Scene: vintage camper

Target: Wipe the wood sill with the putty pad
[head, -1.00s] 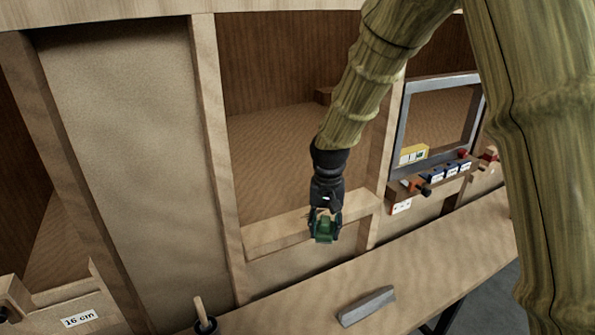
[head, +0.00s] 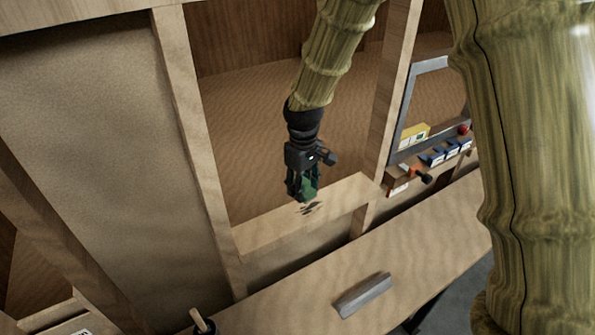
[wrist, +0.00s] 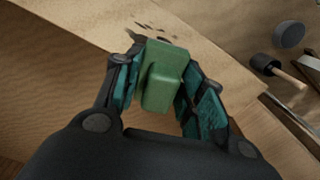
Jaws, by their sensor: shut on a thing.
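The wood sill (head: 262,232) is a pale ledge along the bottom of the middle wall opening; it also shows in the wrist view (wrist: 95,25). Dark smudges (head: 311,208) mark its top, and they show in the wrist view (wrist: 160,33) just beyond the pad. My gripper (head: 303,192) is over the sill, beside the smudges. It is shut on the green putty pad (wrist: 163,75), which sits between both fingers. In the head view the pad (head: 310,189) is partly hidden by the fingers. I cannot tell whether the pad touches the sill.
A grey bar (head: 362,295) lies on the wooden bench (head: 420,250) in front. A wooden-handled tool (head: 200,322) stands at the lower left. A shelf with a yellow box (head: 414,135), blue boxes and a red item is at the right. Wooden posts flank the opening.

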